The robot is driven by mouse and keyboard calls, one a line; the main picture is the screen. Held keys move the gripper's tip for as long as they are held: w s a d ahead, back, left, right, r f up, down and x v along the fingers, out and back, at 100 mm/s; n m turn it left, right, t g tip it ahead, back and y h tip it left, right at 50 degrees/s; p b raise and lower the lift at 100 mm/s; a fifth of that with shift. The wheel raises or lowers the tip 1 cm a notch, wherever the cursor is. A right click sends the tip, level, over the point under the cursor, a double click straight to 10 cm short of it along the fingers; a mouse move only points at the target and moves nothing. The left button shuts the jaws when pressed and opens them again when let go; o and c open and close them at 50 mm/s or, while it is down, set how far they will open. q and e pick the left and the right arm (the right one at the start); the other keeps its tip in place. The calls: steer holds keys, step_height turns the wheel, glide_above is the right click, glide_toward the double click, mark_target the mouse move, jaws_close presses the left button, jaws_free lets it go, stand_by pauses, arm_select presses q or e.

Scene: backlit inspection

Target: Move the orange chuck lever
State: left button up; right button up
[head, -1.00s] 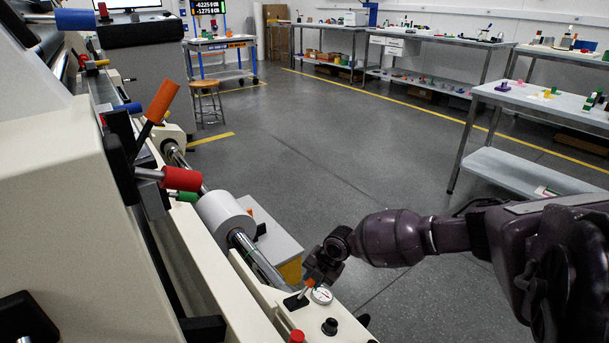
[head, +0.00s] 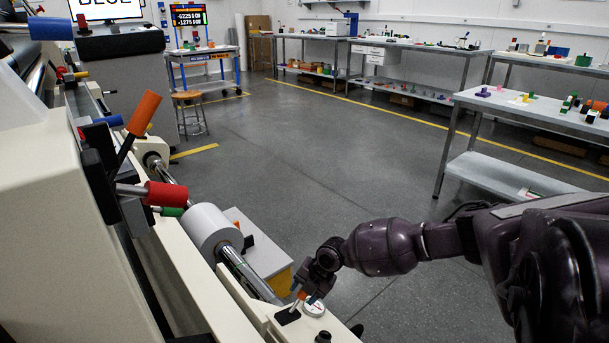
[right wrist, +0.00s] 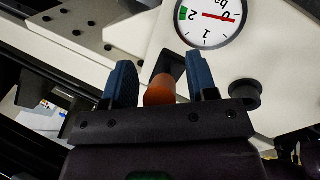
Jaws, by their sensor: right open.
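A small lever with an orange knob (head: 299,295) stands on the cream machine panel beside a round gauge (head: 313,307). In the right wrist view the orange knob (right wrist: 160,91) sits between the two blue fingers, with a gap on each side. My right gripper (head: 310,294) is open around the knob, and no grip on it shows. Its fingers also show in the right wrist view (right wrist: 160,75). The gripper partly hides the lever in the head view. A larger orange handle (head: 144,113) is on a black lever further left. My left gripper is not in view.
A red handle (head: 166,195) and a white roll (head: 213,229) on a shiny shaft lie left of my right gripper. A black knob (right wrist: 244,91) is close to the right finger. Open grey floor (head: 330,150) lies beyond the machine, with workbenches (head: 520,107) at the back right.

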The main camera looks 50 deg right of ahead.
steer(key=shift+d, duration=0.1)
steer(key=shift+s+d+r, duration=0.1)
steer(key=shift+r, duration=0.25)
arm_select(q)
steer(key=p, duration=0.2)
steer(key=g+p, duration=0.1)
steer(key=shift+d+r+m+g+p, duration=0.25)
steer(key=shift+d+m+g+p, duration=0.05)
steer(key=shift+p, duration=0.1)
arm_select(e)
steer(key=v, duration=1)
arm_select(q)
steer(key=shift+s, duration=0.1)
arm_select(e)
steer(key=shift+s, duration=0.2)
